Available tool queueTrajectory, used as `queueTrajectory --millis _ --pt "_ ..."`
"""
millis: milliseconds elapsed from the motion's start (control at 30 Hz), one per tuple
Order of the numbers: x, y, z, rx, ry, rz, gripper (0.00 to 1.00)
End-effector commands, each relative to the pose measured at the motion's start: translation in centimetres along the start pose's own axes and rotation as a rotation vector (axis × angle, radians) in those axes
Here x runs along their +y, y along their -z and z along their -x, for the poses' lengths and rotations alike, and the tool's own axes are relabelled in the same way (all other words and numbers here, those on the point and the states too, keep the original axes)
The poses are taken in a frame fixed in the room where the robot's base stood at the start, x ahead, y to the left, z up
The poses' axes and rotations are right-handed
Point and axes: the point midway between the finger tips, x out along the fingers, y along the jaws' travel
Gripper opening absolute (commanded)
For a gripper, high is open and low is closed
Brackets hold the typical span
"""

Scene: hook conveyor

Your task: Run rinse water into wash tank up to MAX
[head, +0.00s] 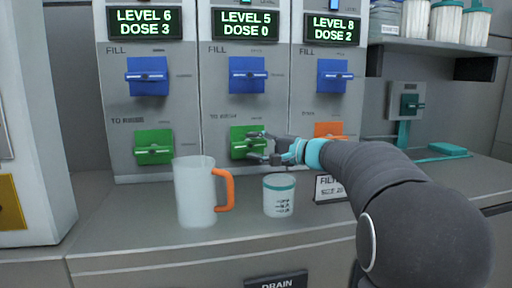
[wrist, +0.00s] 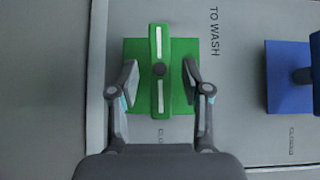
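A green valve handle (wrist: 160,50) on a green plate fills the middle of the wrist view, beside the label "TO WASH". Its bar lies across the panel, level in the head view (head: 240,142). My gripper (head: 257,147) is at this valve on the middle panel. In the wrist view my gripper (wrist: 159,78) is open, one finger on each side of the bar, with gaps on both sides. The middle display (head: 246,24) reads LEVEL 5, DOSE 0. A blue FILL valve (head: 248,75) sits above.
The left panel has a blue valve (head: 148,76) and a green valve (head: 154,147); the right has a blue valve (head: 333,76) and an orange one (head: 328,130). A jug (head: 194,190) and a cup (head: 279,199) stand on the counter below my gripper.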

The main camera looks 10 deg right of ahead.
Motion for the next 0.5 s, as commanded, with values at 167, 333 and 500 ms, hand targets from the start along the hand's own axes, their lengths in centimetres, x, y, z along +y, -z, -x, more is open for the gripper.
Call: queueTrajectory --millis 167,333,500 --pt "0.0 0.0 0.5 0.001 0.000 0.000 0.48" --pt "0.0 0.1 2.8 0.003 -0.001 0.001 0.48" --pt "0.0 0.1 6.3 0.004 0.000 0.001 0.48"
